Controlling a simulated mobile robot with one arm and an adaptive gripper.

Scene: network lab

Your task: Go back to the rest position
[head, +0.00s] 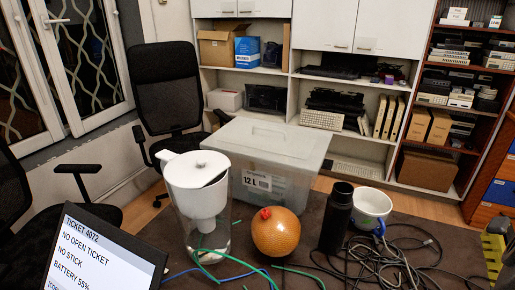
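My gripper is not in the head view, so I cannot see how it stands or whether it holds anything. The dark table (428,225) fills the lower part of the view. On it stand a white-lidded water pitcher (198,190), an orange ball-like object (276,232) with a red top, an upright black bottle (336,216) and a white mug (371,207) with a blue handle. A screen (103,254) at the lower left reads "TICKET 4072, NO OPEN TICKET, NO STICK, BATTERY 55%"; its bottom line is cut off.
A clear lidded box (268,160) marked 12 L stands behind the pitcher. Black cables (385,262) lie tangled at the front right, with a green cable (243,264) nearer the middle. Black chairs (167,90) are at the left. Shelves (290,80) line the back wall.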

